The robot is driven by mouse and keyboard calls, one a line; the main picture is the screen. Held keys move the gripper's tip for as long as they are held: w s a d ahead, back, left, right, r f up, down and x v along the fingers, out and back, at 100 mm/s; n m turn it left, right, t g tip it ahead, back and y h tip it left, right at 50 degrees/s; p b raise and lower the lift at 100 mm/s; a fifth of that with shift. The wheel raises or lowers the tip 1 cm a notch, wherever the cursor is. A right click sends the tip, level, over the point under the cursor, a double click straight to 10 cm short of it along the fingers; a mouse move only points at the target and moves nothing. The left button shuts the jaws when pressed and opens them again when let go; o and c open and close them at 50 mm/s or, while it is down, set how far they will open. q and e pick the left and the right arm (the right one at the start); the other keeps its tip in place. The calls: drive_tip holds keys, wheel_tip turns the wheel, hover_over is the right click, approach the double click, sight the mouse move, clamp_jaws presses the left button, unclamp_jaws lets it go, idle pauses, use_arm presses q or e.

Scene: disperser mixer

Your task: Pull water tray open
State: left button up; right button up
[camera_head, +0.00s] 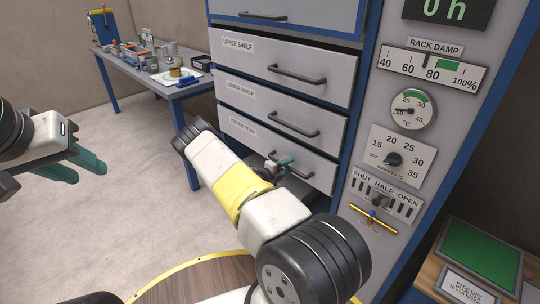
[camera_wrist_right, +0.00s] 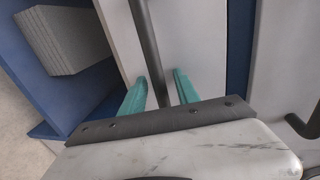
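The water tray (camera_head: 262,142) is the lowest labelled drawer of the cabinet, and its front looks about level with the drawers above. Its dark bar handle (camera_head: 292,172) is partly hidden by my right gripper (camera_head: 280,165). In the right wrist view the handle (camera_wrist_right: 149,45) runs between the two teal fingers of my right gripper (camera_wrist_right: 162,85). These fingers are apart, one on each side of the bar, with gaps showing. My left gripper (camera_head: 82,166) is at the far left over the floor, its teal fingers apart and empty, away from the cabinet.
The upper shelf (camera_head: 310,65) and lower shelf (camera_head: 250,100) drawers sit above the tray. A control panel (camera_head: 425,120) stands right of them. A blue-legged table (camera_head: 150,75) with small items is at the back left. A blue compartment (camera_wrist_right: 50,95) holds a pale ridged stack (camera_wrist_right: 65,35).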

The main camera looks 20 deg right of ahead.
clamp_jaws()
idle(1.3)
